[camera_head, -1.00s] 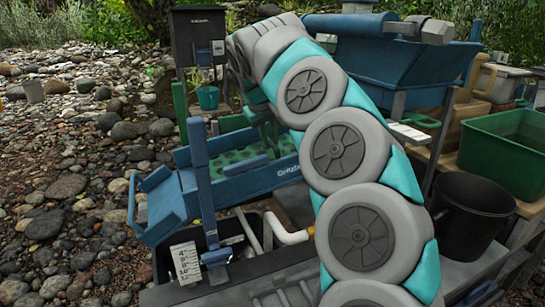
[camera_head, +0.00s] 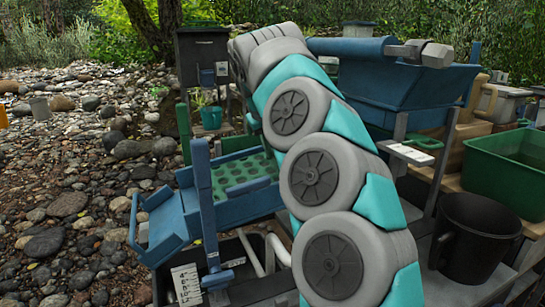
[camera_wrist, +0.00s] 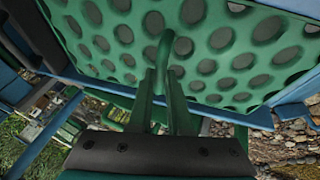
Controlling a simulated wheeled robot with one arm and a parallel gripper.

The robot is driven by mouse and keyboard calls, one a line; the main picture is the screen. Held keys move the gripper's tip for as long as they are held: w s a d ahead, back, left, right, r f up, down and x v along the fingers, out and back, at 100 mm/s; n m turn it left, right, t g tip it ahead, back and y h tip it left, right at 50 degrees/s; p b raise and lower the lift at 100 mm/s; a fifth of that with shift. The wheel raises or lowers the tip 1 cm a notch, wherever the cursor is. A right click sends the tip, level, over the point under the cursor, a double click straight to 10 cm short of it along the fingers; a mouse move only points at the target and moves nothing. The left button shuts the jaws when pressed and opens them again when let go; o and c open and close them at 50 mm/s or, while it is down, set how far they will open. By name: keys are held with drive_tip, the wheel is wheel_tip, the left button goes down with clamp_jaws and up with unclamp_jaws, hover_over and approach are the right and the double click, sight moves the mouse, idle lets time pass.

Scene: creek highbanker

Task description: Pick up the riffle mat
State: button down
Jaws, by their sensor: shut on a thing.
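The riffle mat (camera_head: 240,168) is a green sheet with rows of round grey-green dimples. In the head view it shows in the blue sluice trough (camera_head: 235,203), partly hidden behind my arm. In the wrist view the mat (camera_wrist: 215,50) fills the upper part of the picture. My gripper (camera_wrist: 163,78) is shut on a slim green loop or tab at the mat's near side, between its two dark green fingers. In the head view my arm hides the gripper. Whether the mat is clear of the trough floor cannot be told.
A blue hopper (camera_head: 400,85) stands behind my arm. A black bucket (camera_head: 470,240) and a green tub (camera_head: 510,170) stand on the right. A white depth gauge (camera_head: 187,284) is at the front left. Stony ground lies open to the left.

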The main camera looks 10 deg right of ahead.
sight(274, 152)
drive_tip(key=shift+w+r, duration=0.1)
drive_tip(key=shift+r, duration=2)
drive_tip(key=shift+d+r, duration=0.2)
drive_tip(key=shift+r, duration=0.55)
drive_tip(key=shift+a+r, duration=0.15)
drive_tip(key=shift+r, duration=0.3)
drive_tip(key=shift+r, duration=0.1)
drive_tip(key=shift+s, duration=0.2)
